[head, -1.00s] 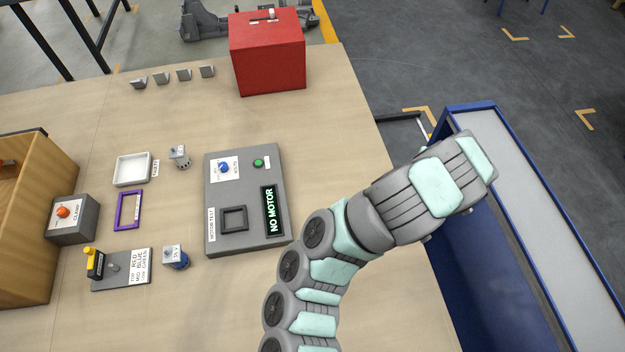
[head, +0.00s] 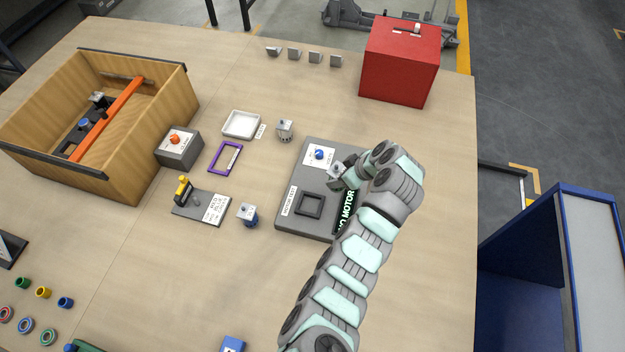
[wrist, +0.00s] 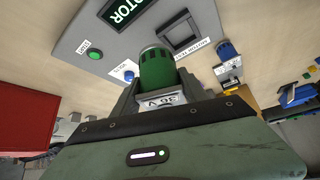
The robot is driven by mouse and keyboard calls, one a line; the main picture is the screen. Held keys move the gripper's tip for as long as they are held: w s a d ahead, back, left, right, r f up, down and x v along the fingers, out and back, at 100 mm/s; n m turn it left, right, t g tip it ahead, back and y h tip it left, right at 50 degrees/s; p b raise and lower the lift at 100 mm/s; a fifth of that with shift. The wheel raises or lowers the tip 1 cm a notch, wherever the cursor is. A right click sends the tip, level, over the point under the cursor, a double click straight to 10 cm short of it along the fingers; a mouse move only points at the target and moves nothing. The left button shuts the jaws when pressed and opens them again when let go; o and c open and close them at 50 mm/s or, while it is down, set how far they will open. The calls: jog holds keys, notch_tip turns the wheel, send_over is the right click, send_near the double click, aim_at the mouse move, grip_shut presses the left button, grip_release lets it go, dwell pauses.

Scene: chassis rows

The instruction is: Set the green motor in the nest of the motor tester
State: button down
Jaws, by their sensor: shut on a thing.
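The green motor (wrist: 157,68) is in my gripper (wrist: 160,92), with its green body pointing out and its label end between the jaws. In the head view my gripper (head: 343,176) is above the upper right part of the motor tester (head: 287,222); there only the motor's pale end (head: 337,170) shows. The tester's nest (head: 309,205) is a dark square frame, empty, to the lower left of my gripper. The nest also shows in the wrist view (wrist: 181,33), just beyond the motor and to its right. The tester's display (head: 346,209) reads "NO MOTOR", partly covered by my arm.
A blue motor (head: 248,215) and a grey motor (head: 285,130) stand left of the tester. A purple frame (head: 225,158), white tray (head: 241,124) and clamp box (head: 179,147) lie farther left. A red box (head: 400,62) stands behind.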

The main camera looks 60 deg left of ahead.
jog(key=s+a+f+n+g, duration=0.1)
jog(key=s+a+f+n, duration=0.2)
jog(key=s, duration=0.5)
jog(key=shift+h, duration=0.4)
jog(key=shift+s+f+b, duration=0.1)
jog(key=shift+f+b, duration=0.5)
jog(key=shift+f, duration=2.1)
jog(key=shift+d+f+b, duration=0.1)
jog(key=shift+b, duration=0.45)
jog(key=shift+b, duration=0.5)
jog(key=shift+f+b, duration=1.6)
jog(key=shift+b, duration=0.3)
jog(key=c, duration=0.5)
grip_release()
jog(key=v, duration=1.1)
jog(key=shift+w+p, duration=0.25)
jog(key=shift+p, duration=0.1)
